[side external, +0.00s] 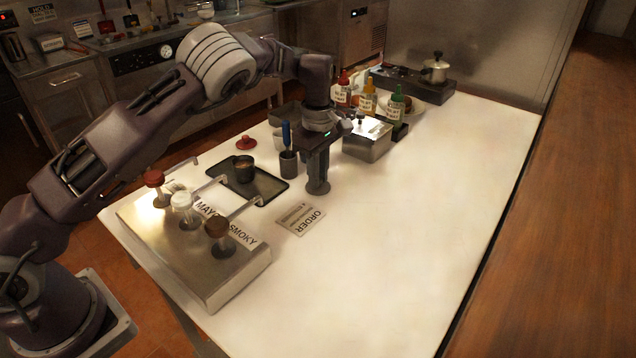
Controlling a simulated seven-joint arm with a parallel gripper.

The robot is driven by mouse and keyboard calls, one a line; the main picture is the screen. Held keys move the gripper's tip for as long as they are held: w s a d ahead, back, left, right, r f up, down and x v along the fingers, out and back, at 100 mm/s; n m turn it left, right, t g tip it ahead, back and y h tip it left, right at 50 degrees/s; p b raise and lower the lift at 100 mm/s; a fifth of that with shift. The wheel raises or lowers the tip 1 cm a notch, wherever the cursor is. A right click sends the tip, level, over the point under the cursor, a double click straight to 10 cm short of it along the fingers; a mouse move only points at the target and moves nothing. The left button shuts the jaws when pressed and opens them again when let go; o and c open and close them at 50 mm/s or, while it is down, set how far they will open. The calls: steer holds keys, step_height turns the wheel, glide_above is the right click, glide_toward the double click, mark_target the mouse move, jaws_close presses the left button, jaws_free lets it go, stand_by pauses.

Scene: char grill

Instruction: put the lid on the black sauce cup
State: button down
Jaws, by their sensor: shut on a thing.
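The black sauce cup (244,174) stands upright on a dark tray (267,191) left of my gripper, and brownish sauce shows in its open top. My gripper (318,176) points down over the white table, to the right of the tray. It is shut on a small dark grey round piece (318,188), which looks like a lid. The fingers partly hide it, and I cannot tell whether it touches the table. A red lid with a knob (246,144) lies behind the tray.
A steel pump dispenser (215,272) is in front, a steel box (367,143) and several sauce bottles (367,101) behind. An order card (301,218) lies nearby. The table's right side is clear.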

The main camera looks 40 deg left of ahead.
step_height(320, 180, up, 8)
steer(key=shift+r, duration=0.15)
steer(key=s+a+m, duration=0.7)
steer(key=s+m, duration=0.5)
steer(key=m, duration=0.1)
steer(key=w+a+r+n, duration=0.1)
steer(key=w+a+n, duration=0.1)
steer(key=a+n, duration=0.5)
steer(key=w+a+r+n, duration=0.2)
steer(key=n, duration=0.9)
steer(key=shift+f, duration=3)
steer(key=c, duration=1.3)
jaws_free()
steer(key=shift+o, duration=0.2)
